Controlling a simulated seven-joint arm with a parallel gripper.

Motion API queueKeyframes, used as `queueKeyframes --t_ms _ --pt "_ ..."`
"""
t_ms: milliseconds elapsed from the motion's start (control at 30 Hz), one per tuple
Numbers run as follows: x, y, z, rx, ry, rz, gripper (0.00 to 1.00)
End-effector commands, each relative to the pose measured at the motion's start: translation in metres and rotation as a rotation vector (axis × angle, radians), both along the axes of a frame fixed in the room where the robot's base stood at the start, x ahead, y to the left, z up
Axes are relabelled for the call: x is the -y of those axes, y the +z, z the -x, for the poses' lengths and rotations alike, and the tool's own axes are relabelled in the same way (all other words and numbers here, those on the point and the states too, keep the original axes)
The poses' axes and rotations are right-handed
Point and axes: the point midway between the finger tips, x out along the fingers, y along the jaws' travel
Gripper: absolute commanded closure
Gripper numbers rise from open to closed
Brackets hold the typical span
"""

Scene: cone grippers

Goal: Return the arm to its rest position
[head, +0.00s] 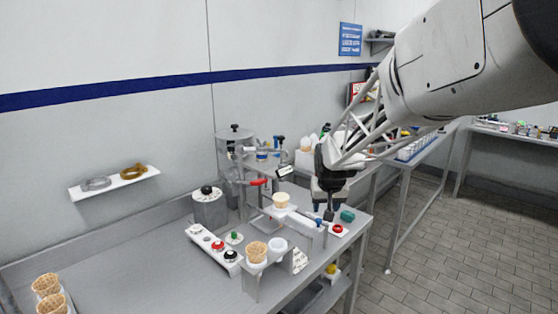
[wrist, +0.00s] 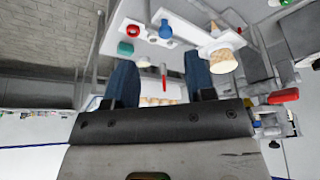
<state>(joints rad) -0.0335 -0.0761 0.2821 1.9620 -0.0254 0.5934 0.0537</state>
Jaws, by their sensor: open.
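My arm reaches in from the upper right of the head view. My gripper (head: 328,212) points down above the right end of the metal table (head: 130,262). In the wrist view its two blue-grey fingers stand wide apart with a clear gap (wrist: 160,66) between them. Nothing is held. A waffle cone (head: 257,251) and a pale cup (head: 278,245) sit in a white stand at the table's front. A paler cone (head: 281,200) sits in a white holder left of my gripper; a cone in a white holder also shows in the wrist view (wrist: 223,62).
A metal machine with a red-handled lever (head: 258,182) stands left of my gripper. A red button (head: 338,229) and a teal block (head: 347,216) lie close below it. A white panel with knobs (head: 214,248) is on the table. More cones (head: 47,285) stand at lower left. Floor is clear at right.

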Motion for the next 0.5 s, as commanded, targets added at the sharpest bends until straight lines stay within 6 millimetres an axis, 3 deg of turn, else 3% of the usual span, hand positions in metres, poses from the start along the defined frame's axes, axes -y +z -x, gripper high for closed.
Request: queueKeyframes --t_ms 500 --pt "0.013 0.045 0.144 -0.049 -0.008 0.002 0.5"
